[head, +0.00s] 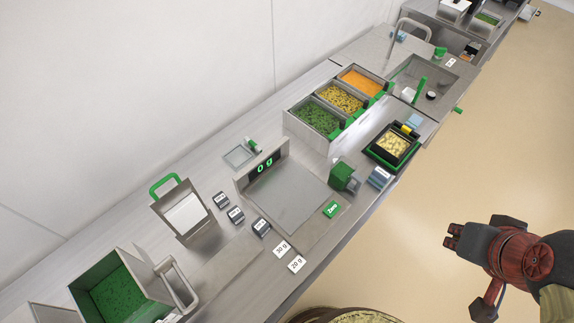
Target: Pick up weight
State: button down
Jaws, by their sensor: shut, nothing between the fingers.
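Small dark blocks with white labels, which look like weights, stand on the metal counter: one at the back (221,200), one in the middle (235,214) and one at the front (261,226). Their label text is too small to read surely. White labels reading 30 g (282,248) and 20 g (297,264) lie at the counter's front edge. I cannot tell whether these are cards or weight tops. My gripper (451,237) is shut and empty. It hangs over the floor at the right, well apart from the weights and the counter.
A scale plate (288,195) with a 0 g display (265,166) and a green Zero button (332,209) is right of the weights. Food bins (318,118) stand behind. Floor between gripper and counter is clear.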

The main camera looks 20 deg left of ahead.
aim_at(235, 214)
jog(key=l+u, duration=0.25)
jog(key=u, duration=0.15)
jog(key=l+u, duration=0.25)
jog(key=u, duration=0.15)
jog(key=l+u, duration=0.35)
jog(key=j+u, duration=0.1)
jog(key=u, duration=0.6)
